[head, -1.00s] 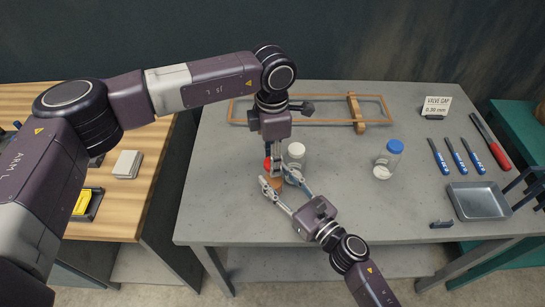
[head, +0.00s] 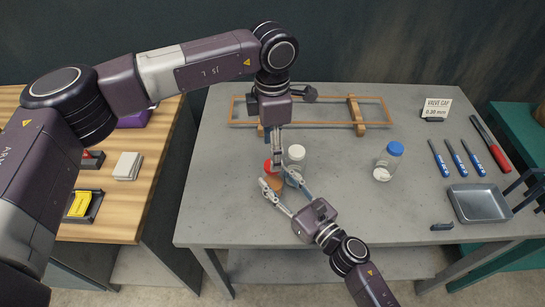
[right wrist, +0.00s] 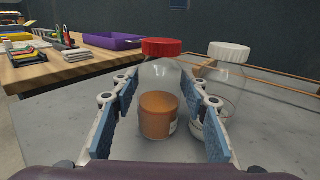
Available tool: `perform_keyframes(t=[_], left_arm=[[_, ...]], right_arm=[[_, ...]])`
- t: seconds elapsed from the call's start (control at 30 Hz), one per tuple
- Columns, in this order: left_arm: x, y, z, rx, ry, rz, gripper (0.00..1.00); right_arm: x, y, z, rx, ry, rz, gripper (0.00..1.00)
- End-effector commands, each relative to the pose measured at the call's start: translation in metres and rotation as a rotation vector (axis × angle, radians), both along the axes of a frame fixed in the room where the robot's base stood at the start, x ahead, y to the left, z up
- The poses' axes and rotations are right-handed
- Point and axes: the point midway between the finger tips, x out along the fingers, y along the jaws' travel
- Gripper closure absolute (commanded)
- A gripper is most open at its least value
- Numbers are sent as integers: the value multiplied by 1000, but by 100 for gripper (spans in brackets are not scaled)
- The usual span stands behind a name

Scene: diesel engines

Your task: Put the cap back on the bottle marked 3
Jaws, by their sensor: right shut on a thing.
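My right gripper (head: 272,183) is shut on a clear bottle (right wrist: 157,80) with orange-brown contents (right wrist: 158,115), its fingers on either side of the body in the right wrist view (right wrist: 160,128). A red cap (right wrist: 162,47) sits level on top of this bottle; the cap also shows in the head view (head: 268,165). The bottle stands upright on the table.
A white-capped bottle (head: 296,158) stands close behind the held one. A wooden frame (head: 357,115) lies at the back. A metal tray (head: 478,203) and several blue-handled tools are at right.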

Motion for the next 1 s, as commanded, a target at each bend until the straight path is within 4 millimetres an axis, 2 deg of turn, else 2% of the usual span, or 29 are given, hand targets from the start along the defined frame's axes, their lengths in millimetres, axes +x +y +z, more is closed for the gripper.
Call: perform_keyframes(t=[0.1, 0.33, 0.5, 0.77, 0.8, 0.93, 1.0], left_arm=[[1, 0, 28, -1, -4, 0, 44], [0, 0, 64, 0, -1, 0, 44], [0, 0, 73, 0, 1, -1, 44], [0, 0, 74, 0, 1, -1, 44], [0, 0, 74, 0, 1, -1, 44], [0, 0, 74, 0, 1, -1, 44], [0, 0, 74, 0, 1, -1, 44]], right_arm=[[0, 0, 0, 0, 0, 0, 100], [0, 0, 0, 0, 0, 0, 100], [0, 0, 0, 0, 0, 0, 100], [0, 0, 0, 0, 0, 0, 100], [0, 0, 0, 0, 0, 0, 55], [0, 0, 0, 0, 0, 0, 40], [0, 0, 0, 0, 0, 0, 39]])
